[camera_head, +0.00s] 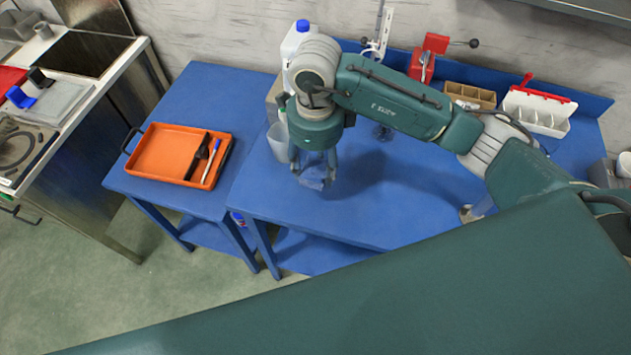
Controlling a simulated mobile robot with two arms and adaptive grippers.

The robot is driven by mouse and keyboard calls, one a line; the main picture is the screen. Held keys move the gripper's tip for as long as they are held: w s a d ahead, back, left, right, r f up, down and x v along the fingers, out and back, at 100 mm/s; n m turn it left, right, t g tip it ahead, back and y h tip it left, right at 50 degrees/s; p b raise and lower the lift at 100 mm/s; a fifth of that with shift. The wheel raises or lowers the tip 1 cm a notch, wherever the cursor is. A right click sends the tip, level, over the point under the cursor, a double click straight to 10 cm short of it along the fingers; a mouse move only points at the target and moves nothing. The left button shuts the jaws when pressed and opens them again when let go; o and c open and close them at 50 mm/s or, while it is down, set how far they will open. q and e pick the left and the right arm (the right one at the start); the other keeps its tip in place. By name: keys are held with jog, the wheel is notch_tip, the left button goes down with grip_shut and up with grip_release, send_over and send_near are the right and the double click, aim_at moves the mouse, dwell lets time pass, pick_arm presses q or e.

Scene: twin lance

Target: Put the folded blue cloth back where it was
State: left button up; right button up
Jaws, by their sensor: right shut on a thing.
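My right gripper (313,170) points down over the left part of the blue bench (385,215). It is shut on the folded blue cloth (314,180), which shows between and below its fingertips. The cloth is nearly the same blue as the bench, so its edges are hard to make out. I cannot tell whether it touches the bench top. My left gripper is not in view.
An orange tray (160,153) with a dark tool and a pen lies on the lower blue table at left. A white jug (297,38), a red clamp device (424,62), a cardboard divider box (470,95) and a white compartment box (535,112) line the bench's back.

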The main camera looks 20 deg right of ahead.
aim_at(316, 193)
notch_tip(316, 193, down, 4)
jog(key=shift+r+p, duration=0.1)
jog(key=shift+p, duration=0.25)
notch_tip(316, 193, down, 5)
jog(key=shift+r+p, duration=0.15)
jog(key=shift+p, duration=0.4)
jog(key=shift+f, duration=0.2)
jog(key=o, duration=1)
